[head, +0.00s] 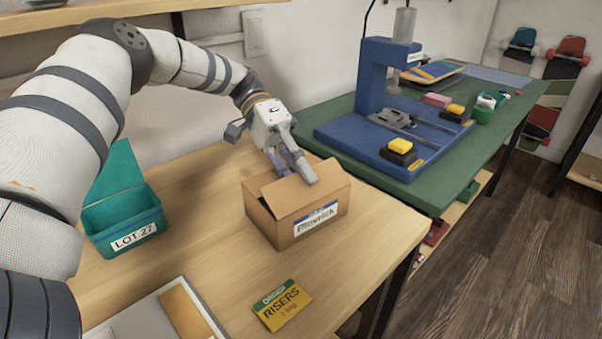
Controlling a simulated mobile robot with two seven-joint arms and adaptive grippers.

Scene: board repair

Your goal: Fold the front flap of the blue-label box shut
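The cardboard box (265,215) stands on the wooden table, with a blue-edged white label (316,219) on its side facing the camera. A tan flap (290,197) slopes across its top along the label side. A narrow opening shows at the box's left end, and I cannot tell whether the flap lies fully flat. My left gripper (298,174) points down at the top of the box, with its fingertips over or against the flap; contact is unclear. The gripper hides part of the box's back edge. I cannot tell its finger gap. My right gripper is out of view.
A teal open bin (123,218) with a raised lid stands left of the box. A yellow-green card (283,305) and a tray (155,315) lie in front. A green bench (345,145) with a blue press (374,80) adjoins behind right. Bare wood surrounds the box.

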